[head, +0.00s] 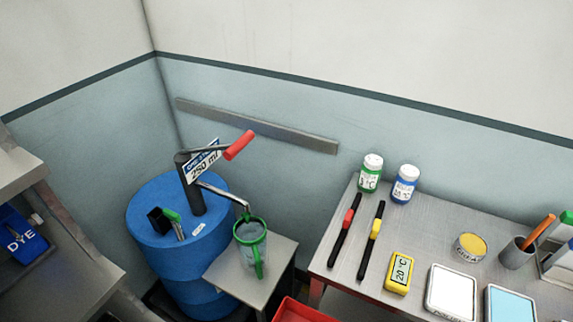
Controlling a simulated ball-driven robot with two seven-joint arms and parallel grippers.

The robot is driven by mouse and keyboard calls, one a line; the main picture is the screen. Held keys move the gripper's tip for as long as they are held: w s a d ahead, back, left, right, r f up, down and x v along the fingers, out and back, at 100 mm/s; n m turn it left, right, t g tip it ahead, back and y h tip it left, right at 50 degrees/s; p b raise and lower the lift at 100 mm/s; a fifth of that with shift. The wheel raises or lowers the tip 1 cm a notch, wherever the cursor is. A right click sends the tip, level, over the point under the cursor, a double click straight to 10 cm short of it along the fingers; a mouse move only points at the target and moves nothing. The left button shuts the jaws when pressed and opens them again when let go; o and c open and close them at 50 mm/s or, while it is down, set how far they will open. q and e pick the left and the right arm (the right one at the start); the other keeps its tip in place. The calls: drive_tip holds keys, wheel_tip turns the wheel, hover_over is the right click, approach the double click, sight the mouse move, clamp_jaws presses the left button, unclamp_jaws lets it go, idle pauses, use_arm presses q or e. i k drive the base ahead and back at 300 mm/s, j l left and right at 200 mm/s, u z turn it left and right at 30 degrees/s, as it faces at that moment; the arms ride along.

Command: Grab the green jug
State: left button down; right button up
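The green jug (250,254) is a clear measuring jug with a green rim and a green handle. It stands upright on a small metal stand (283,254), with its handle toward the camera. The spout of a hand pump ends just above the jug's rim. The pump has a red handle (240,145) and is mounted on a blue drum (150,232). Whether the jug holds liquid is hard to tell. Neither of my grippers shows in the head view.
A metal table (327,258) at right holds a green-labelled bottle (370,173), a blue-labelled bottle (405,184), two dark pens, a yellow thermometer (399,272) and trays. A red bin (300,312) sits below the stand. A shelf with a blue DYE container (22,240) is at left.

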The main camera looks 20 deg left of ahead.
sight(249, 232)
drive_tip(key=u, duration=0.95)
